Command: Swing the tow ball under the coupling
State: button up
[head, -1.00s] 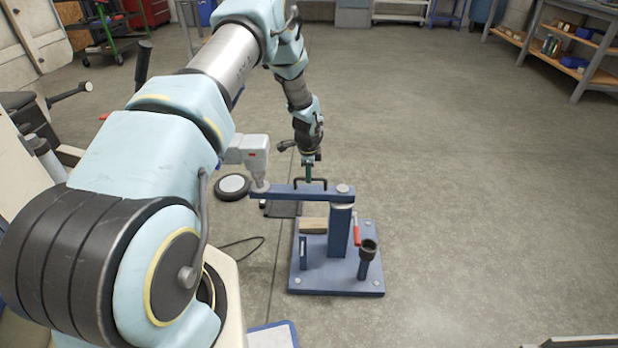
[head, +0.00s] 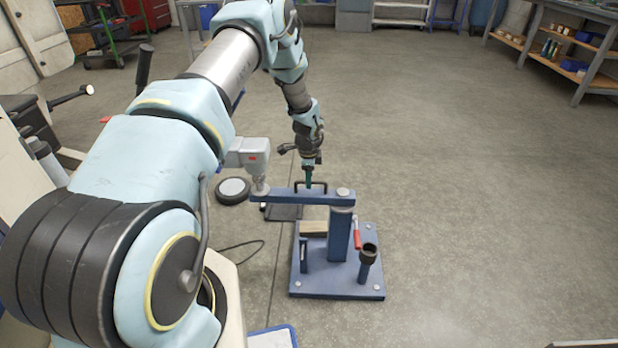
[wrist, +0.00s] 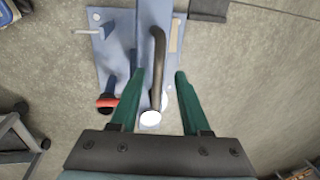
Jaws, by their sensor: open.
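A blue swing bar (head: 285,197) lies across the top of a blue post (head: 340,235) on a blue base plate (head: 335,285). A dark bent handle (head: 325,186) rises from the bar and also shows in the wrist view (wrist: 158,65). My gripper (head: 308,186) is at this handle from above. In the wrist view my gripper's green fingers (wrist: 158,75) are open, one on each side of the handle, with gaps visible. A grey coupling-like head (head: 252,152) stands above the bar's left end. I cannot clearly make out the tow ball; that end is small and partly covered.
A black cup on a blue stub (head: 368,250) and a red lever (head: 357,233) stand on the plate. A wheel-like disc (head: 233,190) lies left of the bar. Shelving (head: 580,60) is far right. The floor on the right is clear.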

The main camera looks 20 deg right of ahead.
notch_tip(320, 180, up, 11)
jog(key=s, duration=0.2)
jog(key=shift+a+f, duration=0.2)
jog(key=shift+a, duration=0.15)
jog(key=s+a+r+n, duration=0.4)
jog(key=a+r+n, duration=0.1)
jog(key=a+r, duration=0.25)
jog(key=s+a+r+n, duration=0.45)
jog(key=a+r, duration=0.25)
jog(key=a, duration=0.2)
jog(key=s+a+r+n, duration=0.3)
jog(key=s+a+n, duration=0.2)
jog(key=s, duration=0.2)
jog(key=s+a+r+n, duration=0.3)
jog(key=s+a+n, duration=0.2)
jog(key=s+n, duration=0.15)
notch_tip(320, 180, up, 16)
jog(key=p, duration=1.5)
jog(key=shift+s+f+m, duration=0.25)
jog(key=shift+s+m, duration=0.05)
jog(key=shift+s, duration=0.15)
